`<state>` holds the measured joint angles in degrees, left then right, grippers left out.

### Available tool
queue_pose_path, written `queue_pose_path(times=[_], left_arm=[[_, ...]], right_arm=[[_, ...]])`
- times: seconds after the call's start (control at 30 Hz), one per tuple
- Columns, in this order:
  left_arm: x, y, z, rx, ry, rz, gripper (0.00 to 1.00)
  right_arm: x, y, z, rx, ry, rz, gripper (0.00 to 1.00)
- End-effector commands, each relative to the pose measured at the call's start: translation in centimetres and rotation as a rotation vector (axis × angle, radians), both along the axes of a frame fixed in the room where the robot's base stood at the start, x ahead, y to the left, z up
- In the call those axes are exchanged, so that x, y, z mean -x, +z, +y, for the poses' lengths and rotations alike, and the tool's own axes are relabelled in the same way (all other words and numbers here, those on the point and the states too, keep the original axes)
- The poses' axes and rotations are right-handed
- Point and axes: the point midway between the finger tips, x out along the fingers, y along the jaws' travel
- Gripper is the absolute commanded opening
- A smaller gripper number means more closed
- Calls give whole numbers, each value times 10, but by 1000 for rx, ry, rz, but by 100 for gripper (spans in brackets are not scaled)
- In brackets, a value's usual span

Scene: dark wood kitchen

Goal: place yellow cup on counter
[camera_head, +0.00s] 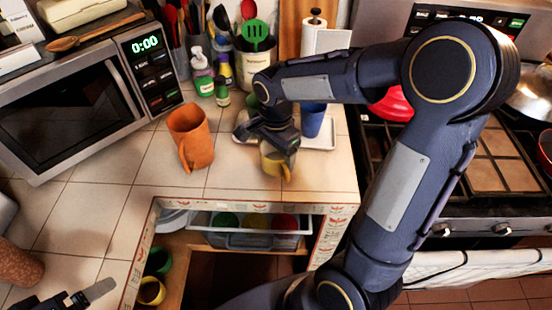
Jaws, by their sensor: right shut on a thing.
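The yellow cup (276,166) is at the counter's front edge, right of the orange pitcher. My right gripper (277,142) reaches down from above and is shut on the cup, covering its upper part. The cup looks close to upright. I cannot tell whether its base touches the tiled counter (232,174) or hangs just above it. My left gripper (92,295) is partly in view at the bottom left, away from the cup; its jaw opening is not clear.
An orange pitcher (192,138) stands left of the cup. A blue cup (312,120) stands on a white tray (322,142) behind it. A microwave (75,100) is at left, a stove (490,150) at right. Below are an open drawer (250,241) and another yellow cup (151,291).

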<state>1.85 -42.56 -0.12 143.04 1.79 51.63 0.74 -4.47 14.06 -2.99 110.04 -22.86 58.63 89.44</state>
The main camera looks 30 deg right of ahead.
Motion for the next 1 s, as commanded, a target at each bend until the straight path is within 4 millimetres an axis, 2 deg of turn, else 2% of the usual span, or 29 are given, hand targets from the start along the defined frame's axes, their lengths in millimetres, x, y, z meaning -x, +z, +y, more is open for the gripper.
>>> queue_pose_path(times=[0.07,0.23,0.67,0.7,0.83,1.0], left_arm=[[0,2,0,0,0,0,89],[0,0,0,0,0,0,89],[0,-4,0,0,0,0,89],[0,-3,0,0,0,0,89],[0,-2,0,0,0,0,89],[0,-2,0,0,0,0,89]], right_arm=[[-6,-9,-4,1,-2,5,45],[-4,-34,-3,0,0,5,45],[-5,-42,-3,0,0,0,45],[-5,-41,-3,0,0,1,79],[-4,-40,-3,0,0,1,96],[-4,-40,-3,1,0,2,96]])
